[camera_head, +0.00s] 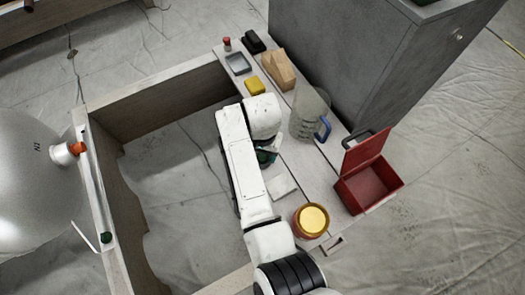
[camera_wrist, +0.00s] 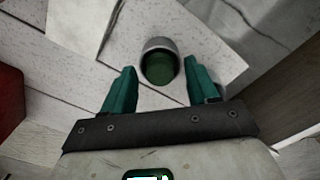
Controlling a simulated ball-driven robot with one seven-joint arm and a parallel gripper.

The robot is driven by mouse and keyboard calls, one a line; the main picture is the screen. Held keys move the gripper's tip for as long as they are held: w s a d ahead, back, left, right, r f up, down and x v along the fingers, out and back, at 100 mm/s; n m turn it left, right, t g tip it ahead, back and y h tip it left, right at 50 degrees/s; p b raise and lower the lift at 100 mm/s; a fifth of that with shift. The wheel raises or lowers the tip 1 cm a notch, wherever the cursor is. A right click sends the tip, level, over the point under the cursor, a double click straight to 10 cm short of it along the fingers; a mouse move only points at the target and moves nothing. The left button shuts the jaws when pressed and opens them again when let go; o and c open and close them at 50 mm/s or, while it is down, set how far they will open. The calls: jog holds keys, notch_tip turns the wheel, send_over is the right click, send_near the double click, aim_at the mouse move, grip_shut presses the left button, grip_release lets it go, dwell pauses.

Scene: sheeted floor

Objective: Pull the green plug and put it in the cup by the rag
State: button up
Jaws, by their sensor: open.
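My gripper (camera_head: 267,155) hangs over the bench, partly hidden by my white arm in the head view. In the wrist view its teal fingers (camera_wrist: 159,68) are open, one on each side of a grey round cup (camera_wrist: 158,43). Dark green (camera_wrist: 159,69) fills the cup's mouth; I cannot tell if it is a plug in it or the cup's inside. The cup is hidden in the head view. A flat white piece (camera_head: 283,187), probably the rag, lies on the bench and also shows in the wrist view (camera_wrist: 82,22). A small green knob (camera_head: 106,238) sits on the left rail.
An open red box (camera_head: 369,186), a gold-topped tin (camera_head: 311,220) and a clear jug (camera_head: 307,115) with a blue handle stand on the bench. Beyond are a wooden block (camera_head: 278,69), yellow block (camera_head: 255,86) and grey tray (camera_head: 237,64). A grey cabinet (camera_head: 345,50) stands behind.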

notch_tip(320, 180, up, 11)
jog(key=p, duration=0.5)
jog(key=shift+f, duration=0.1)
